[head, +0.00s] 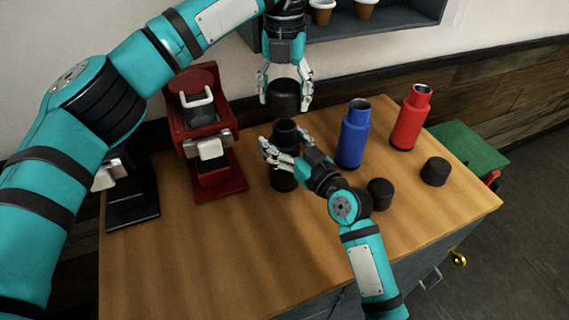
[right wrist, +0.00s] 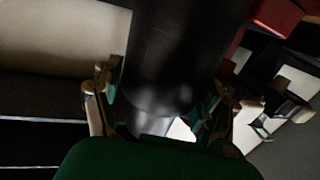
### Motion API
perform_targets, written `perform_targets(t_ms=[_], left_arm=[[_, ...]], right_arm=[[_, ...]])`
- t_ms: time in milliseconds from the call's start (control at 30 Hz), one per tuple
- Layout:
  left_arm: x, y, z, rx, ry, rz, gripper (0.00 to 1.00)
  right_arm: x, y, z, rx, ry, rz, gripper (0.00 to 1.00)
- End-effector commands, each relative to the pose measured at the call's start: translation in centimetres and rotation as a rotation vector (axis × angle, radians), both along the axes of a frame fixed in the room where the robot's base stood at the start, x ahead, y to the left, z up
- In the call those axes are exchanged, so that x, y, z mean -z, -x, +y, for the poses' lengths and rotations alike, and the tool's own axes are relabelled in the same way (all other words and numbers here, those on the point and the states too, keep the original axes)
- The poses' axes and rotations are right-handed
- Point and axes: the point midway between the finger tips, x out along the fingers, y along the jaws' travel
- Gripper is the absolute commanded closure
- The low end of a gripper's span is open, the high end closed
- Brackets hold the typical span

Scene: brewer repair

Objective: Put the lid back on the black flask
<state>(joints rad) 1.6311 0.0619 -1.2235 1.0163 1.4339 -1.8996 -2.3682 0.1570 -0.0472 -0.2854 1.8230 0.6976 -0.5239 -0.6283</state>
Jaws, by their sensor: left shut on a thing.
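The black flask (head: 285,132) stands upright on the wooden table with its open mouth up. Its dark body also fills the middle of the right wrist view (right wrist: 172,70). My left gripper (head: 285,92) is shut on the black lid (head: 284,97), holding it upright above the flask mouth, with a visible gap between them. My right gripper (head: 286,150) has its fingers on both sides of the flask body. In the right wrist view its fingers (right wrist: 165,105) lie close along both flask sides; whether they press on it is unclear.
A blue flask (head: 353,135) and a red flask (head: 410,118) stand open to the right. Two black lids (head: 380,194) (head: 435,171) lie on the table near them. A red brewer (head: 208,130) and a dark machine (head: 130,195) stand left. The front left table (head: 200,260) is clear.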

Motion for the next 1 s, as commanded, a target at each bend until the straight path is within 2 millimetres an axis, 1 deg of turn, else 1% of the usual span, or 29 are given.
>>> perform_targets(t_ms=[33, 67, 467, 567, 800, 900, 1000], left_arm=[[0.0, 0.0, 0.0, 0.000, 0.000, 0.000, 0.67], [0.0, 0.0, 0.0, 0.000, 0.000, 0.000, 0.67], [0.0, 0.0, 0.0, 0.000, 0.000, 0.000, 0.67], [0.3, 0.0, 0.0, 0.000, 0.000, 0.001, 0.67], [3.7, 0.0, 0.0, 0.001, -0.002, 0.004, 0.67], [4.7, 0.0, -0.1, 0.000, -0.002, 0.003, 0.67], [5.0, 0.0, 0.0, 0.000, -0.002, 0.001, 0.67]], right_arm=[[0.0, 0.0, 0.0, 0.000, 0.000, 0.000, 0.34], [0.0, 0.0, 0.0, 0.000, 0.000, 0.000, 0.38], [0.0, 0.0, 0.0, 0.000, 0.000, 0.000, 0.91], [0.0, 0.0, 0.0, 0.000, 0.000, 0.000, 0.91], [0.0, 0.0, 0.0, 0.000, 0.000, 0.000, 0.92], [0.0, 0.0, 0.0, 0.000, 0.000, 0.000, 0.92], [0.0, 0.0, 0.0, 0.000, 0.001, 0.001, 0.92]])
